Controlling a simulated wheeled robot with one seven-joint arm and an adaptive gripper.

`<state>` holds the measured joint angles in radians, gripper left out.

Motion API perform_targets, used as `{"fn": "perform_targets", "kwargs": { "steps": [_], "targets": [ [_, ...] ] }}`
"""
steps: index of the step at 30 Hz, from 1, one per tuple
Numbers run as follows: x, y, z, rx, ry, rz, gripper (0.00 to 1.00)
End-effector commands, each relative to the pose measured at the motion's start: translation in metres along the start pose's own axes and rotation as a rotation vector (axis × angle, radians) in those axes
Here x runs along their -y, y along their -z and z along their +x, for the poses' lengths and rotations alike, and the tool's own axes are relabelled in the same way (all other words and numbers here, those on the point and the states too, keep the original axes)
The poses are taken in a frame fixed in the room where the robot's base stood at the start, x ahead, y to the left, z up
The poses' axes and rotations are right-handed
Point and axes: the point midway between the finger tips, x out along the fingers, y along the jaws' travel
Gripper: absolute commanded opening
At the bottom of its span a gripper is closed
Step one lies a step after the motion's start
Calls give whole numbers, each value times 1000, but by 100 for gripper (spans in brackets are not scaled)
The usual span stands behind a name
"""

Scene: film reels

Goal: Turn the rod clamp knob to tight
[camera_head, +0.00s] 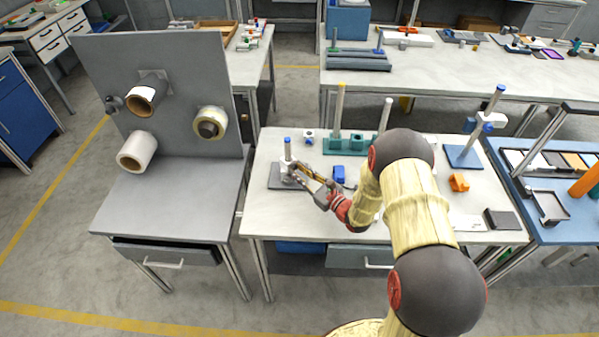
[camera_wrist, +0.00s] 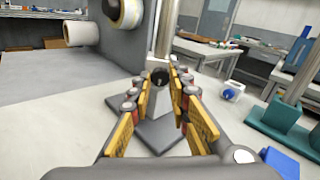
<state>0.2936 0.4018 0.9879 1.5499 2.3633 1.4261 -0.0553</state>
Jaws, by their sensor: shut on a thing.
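A metal rod (camera_head: 288,148) with a blue tip stands upright on a grey base plate (camera_head: 276,181) at the left of the white table. In the wrist view the rod (camera_wrist: 166,30) rises behind the clamp, over its base plate (camera_wrist: 160,138). The dark round clamp knob (camera_wrist: 159,77) faces me at the rod. My gripper (camera_head: 299,172) reaches the clamp from the right; in the wrist view its yellow-padded fingers (camera_wrist: 165,90) stand either side of the knob and are shut on it. The fingers hide the knob's sides, and its tightness cannot be seen.
Left of the table is a grey panel (camera_head: 110,75) with rolls on it. A blue rod stand (camera_head: 462,157) stands farther right.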

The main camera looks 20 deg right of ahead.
Motion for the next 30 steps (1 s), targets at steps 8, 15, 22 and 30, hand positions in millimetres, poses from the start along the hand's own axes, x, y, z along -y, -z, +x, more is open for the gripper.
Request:
{"fn": "perform_targets", "kwargs": {
  "steps": [8, 15, 22, 30],
  "targets": [
    [0, -1, 0, -2, 0, 125, 0],
    [0, 0, 0, -2, 1, 269, 0],
    [0, 0, 0, -1, 1, 276, 0],
    [0, 0, 0, -1, 0, 275, 30]
  ]
}}
